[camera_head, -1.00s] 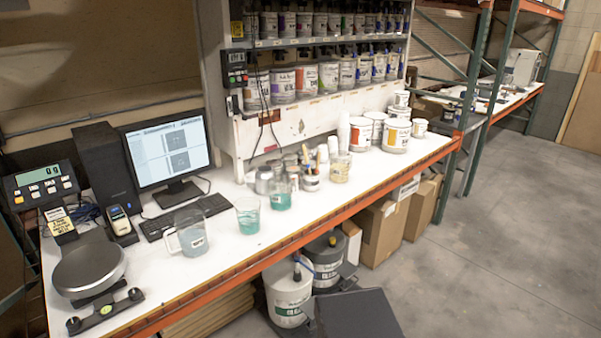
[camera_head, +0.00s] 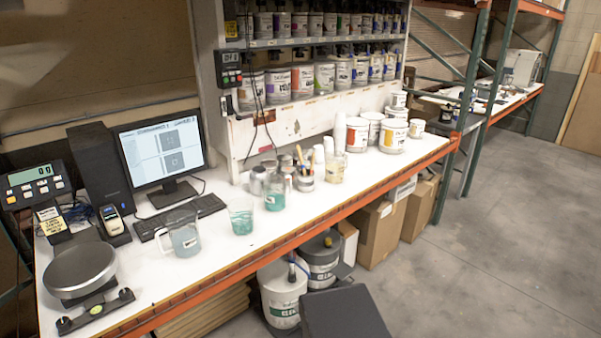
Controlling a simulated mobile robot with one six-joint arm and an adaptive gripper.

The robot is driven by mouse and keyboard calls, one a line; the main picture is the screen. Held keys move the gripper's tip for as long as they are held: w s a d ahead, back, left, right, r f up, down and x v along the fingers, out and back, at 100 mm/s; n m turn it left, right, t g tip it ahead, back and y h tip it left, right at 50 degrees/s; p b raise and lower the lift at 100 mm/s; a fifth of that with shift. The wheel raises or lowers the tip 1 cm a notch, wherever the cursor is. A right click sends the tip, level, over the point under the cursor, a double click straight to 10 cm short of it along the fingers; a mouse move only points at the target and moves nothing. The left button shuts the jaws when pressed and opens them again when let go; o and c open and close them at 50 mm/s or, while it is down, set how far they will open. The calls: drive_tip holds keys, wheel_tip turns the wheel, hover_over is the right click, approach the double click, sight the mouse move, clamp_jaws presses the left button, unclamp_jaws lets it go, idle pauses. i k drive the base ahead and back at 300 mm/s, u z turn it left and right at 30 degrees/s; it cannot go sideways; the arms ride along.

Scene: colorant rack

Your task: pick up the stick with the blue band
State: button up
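Several thin sticks with tan and dark ends (camera_head: 301,154) stand in a small labelled can (camera_head: 305,177) in the middle of the white bench. They are too small and blurred to tell which one carries a blue band. My gripper and arm are not in view.
On the bench (camera_head: 270,228) are a pitcher (camera_head: 182,240), a beaker of teal liquid (camera_head: 241,219), another teal container (camera_head: 274,196), a scale (camera_head: 79,268), a keyboard (camera_head: 182,216) and a monitor (camera_head: 163,154). White tubs (camera_head: 392,136) stand right. Paint shelves rise behind. Floor at right is clear.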

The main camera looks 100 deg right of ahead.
sight(302, 167)
drive_tip(key=u, duration=0.05)
drive_tip(key=k, duration=2.3)
drive_tip(key=z, duration=2.6)
